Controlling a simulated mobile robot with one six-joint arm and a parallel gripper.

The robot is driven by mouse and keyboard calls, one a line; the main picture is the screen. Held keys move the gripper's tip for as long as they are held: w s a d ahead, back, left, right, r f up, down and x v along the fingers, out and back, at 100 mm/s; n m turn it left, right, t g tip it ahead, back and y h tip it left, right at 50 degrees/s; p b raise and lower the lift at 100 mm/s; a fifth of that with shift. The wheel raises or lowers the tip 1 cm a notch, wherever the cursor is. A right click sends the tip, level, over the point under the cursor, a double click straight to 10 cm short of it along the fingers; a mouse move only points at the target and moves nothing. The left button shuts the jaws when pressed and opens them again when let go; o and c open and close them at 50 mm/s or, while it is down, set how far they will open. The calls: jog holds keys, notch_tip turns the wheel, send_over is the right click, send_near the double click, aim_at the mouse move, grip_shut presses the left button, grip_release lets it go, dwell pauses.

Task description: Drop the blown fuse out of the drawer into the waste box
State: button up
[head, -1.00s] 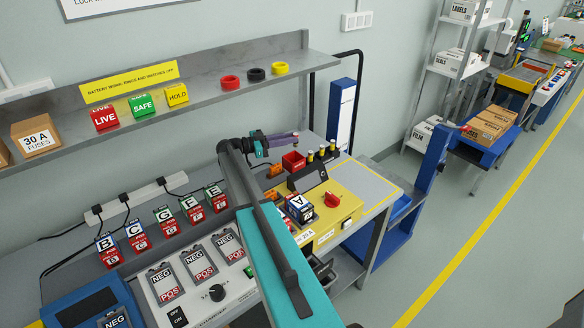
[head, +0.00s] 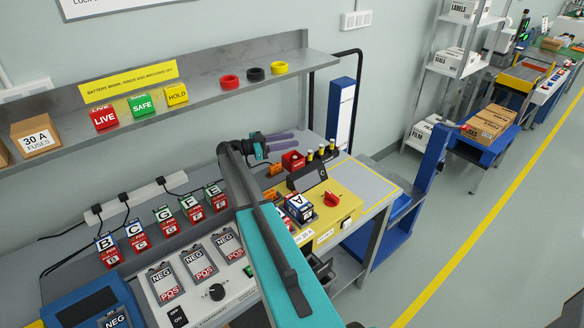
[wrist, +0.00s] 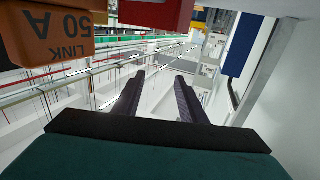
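My gripper (head: 284,140) is above the back of the bench, behind and above the small red box (head: 293,164), which I take for the waste box. Its purple fingers are spread with nothing between them, as the wrist view (wrist: 158,98) also shows. A red block edge (wrist: 156,12) shows at the top of the wrist view, probably that same box. A small dark spot shows in the box's opening; I cannot tell whether it is the blown fuse. The fuse is not clearly visible elsewhere. I cannot make out the drawer for certain.
An orange "LINK 50 A" block (wrist: 52,35) is close at the wrist view's upper left. Several yellow-topped cylinders (head: 321,152) stand right of the red box. A black sloped panel (head: 307,177), battery A (head: 299,207) and a red knob (head: 332,199) are in front. A shelf (head: 205,95) runs above.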

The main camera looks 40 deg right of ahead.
jog(key=shift+a, duration=0.15)
jog(key=b+v, duration=0.4)
jog(key=v, duration=0.9)
jog(key=shift+a+b, duration=0.2)
jog(key=shift+b, duration=0.2)
jog(key=shift+w, duration=0.15)
jog(key=shift+r, duration=0.1)
